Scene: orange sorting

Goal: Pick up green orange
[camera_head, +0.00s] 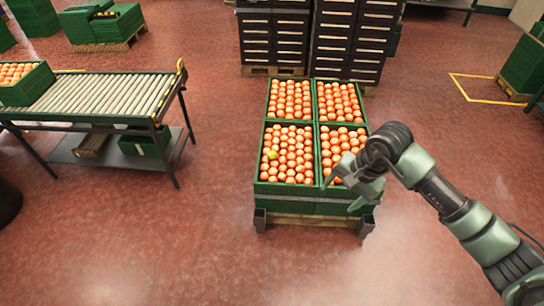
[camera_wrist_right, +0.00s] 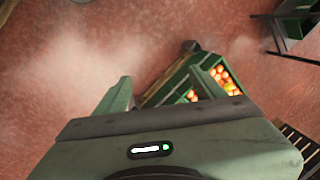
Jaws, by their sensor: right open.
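The green orange (camera_head: 272,155), yellow-green, lies among orange ones near the left side of the front-left crate (camera_head: 283,189). My right gripper (camera_head: 340,195) is open and empty. In the head view it appears over the front-right crate's front edge, to the right of and nearer than the green orange. In the right wrist view the open fingers (camera_wrist_right: 163,88) frame red floor and part of a crate (camera_wrist_right: 165,90) with fruit. My left gripper is not in view.
Four-crate stack on a wooden pallet (camera_head: 310,219); my right forearm hides part of the front-right crate. A roller conveyor (camera_head: 110,94) with another orange crate (camera_head: 38,88) stands left. Tall dark crate stacks (camera_head: 273,40) stand behind. The floor in front is clear.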

